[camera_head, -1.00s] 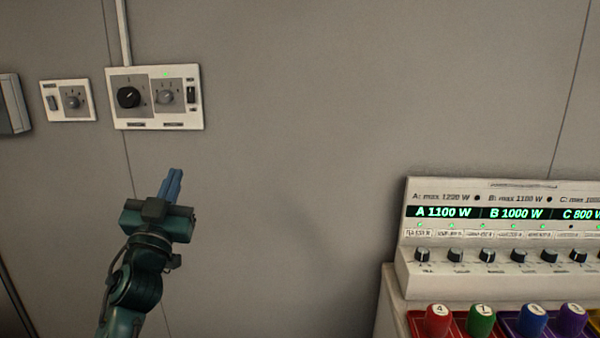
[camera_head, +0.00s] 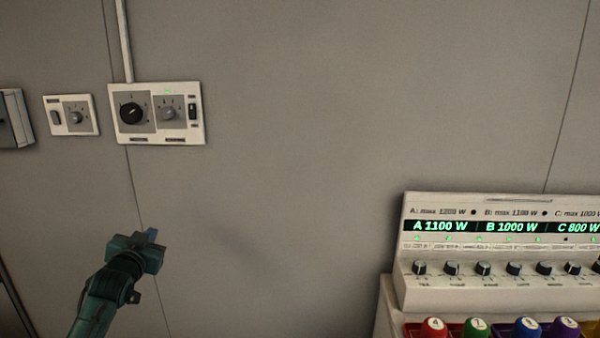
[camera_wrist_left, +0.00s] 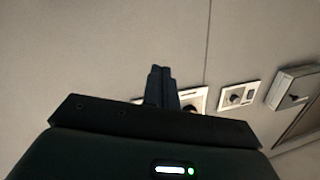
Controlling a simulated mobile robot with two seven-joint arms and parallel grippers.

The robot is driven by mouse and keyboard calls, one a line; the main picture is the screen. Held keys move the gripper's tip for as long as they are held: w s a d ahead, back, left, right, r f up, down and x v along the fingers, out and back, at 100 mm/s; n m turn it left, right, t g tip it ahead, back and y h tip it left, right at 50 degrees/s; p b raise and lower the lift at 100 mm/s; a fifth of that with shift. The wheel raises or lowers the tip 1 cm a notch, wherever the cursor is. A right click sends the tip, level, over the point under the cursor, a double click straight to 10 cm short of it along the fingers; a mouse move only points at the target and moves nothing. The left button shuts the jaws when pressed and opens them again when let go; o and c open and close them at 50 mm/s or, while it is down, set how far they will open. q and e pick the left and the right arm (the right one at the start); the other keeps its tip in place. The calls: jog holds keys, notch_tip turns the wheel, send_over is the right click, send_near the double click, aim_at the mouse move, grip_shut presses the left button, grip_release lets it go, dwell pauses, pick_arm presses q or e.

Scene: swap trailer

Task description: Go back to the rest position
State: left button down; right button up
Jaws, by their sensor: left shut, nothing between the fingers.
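My left gripper (camera_head: 151,236) is in the lower left of the head view, in front of the wall and below the wall panels. Its fingers are mostly hidden behind its own body there. In the left wrist view its two fingers (camera_wrist_left: 160,86) are together, shut with nothing between them. They overlap part of a wall panel in that picture, with no contact visible. My right gripper is not in view.
A white panel with two dials (camera_head: 156,113) and a smaller panel (camera_head: 71,116) are on the wall. A grey box (camera_head: 14,118) is at the left edge. A console (camera_head: 455,286) with readouts, knobs and coloured numbered handles stands at right. The wall between is bare.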

pick_arm(q)
jog(key=s+d+f+m+g+h, duration=0.1)
jog(key=s+d+f+g+h, duration=0.1)
jog(key=s+d+f, duration=0.7)
jog(key=s+d+f+g+h, duration=0.15)
jog(key=s+d+f, duration=0.25)
jog(key=s+f, duration=0.75)
jog(key=s+d+f+g+h, duration=0.1)
jog(key=s+d, duration=0.3)
jog(key=s, duration=0.5)
jog(key=s+d+f+g, duration=0.2)
jog(key=s+d+f, duration=0.2)
jog(key=s, duration=0.5)
jog(key=shift+s+f+n+h, duration=0.15)
jog(key=shift+s+n+h, duration=0.15)
jog(key=shift+s+h, duration=0.1)
